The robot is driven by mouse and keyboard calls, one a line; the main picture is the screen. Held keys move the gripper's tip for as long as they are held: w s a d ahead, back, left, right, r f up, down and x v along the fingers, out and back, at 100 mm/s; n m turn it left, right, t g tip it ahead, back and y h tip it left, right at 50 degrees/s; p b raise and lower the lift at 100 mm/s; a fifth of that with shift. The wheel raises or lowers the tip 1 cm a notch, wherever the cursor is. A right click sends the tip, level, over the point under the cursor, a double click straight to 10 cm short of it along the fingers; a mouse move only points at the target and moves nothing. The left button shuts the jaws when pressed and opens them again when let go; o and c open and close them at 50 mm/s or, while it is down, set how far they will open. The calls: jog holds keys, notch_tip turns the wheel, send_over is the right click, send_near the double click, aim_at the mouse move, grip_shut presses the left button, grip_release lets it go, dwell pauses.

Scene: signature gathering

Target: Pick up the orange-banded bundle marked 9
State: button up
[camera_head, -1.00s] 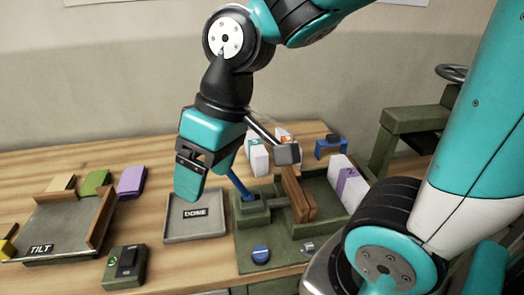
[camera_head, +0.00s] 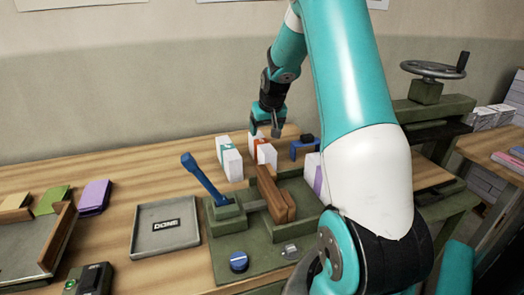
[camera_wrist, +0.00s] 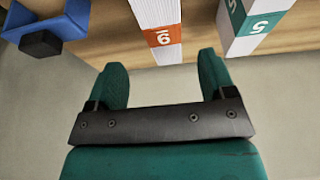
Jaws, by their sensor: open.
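The orange-banded bundle marked 9 (camera_wrist: 160,35) is a white block with an orange band, seen in the wrist view just beyond my fingertips, between their lines. In the head view the orange-banded bundle (camera_head: 264,152) stands at the back of the table, partly hidden. My gripper (camera_wrist: 163,75) is open and empty, with its two teal fingers apart. In the head view my gripper (camera_head: 268,131) is above and behind the bundle, at the table's back side. I cannot tell the exact gap to it.
A teal-banded bundle marked 5 (camera_wrist: 255,25) stands close to the right in the wrist view. A blue bracket with a black block (camera_wrist: 45,25) is to the left. In the head view the green press (camera_head: 230,250), with a blue lever (camera_head: 203,178), and the DONE tray (camera_head: 165,250) stand in front.

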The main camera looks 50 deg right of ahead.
aim_at(262, 141)
jog(key=p+x, duration=0.2)
jog(key=x, duration=0.7)
jog(key=shift+w+a+f+p, duration=0.1)
jog(key=shift+w+p, duration=0.1)
jog(key=shift+p, duration=0.1)
jog(key=shift+c, duration=0.2)
jog(key=c, duration=1.1)
jog(key=shift+c, duration=0.5)
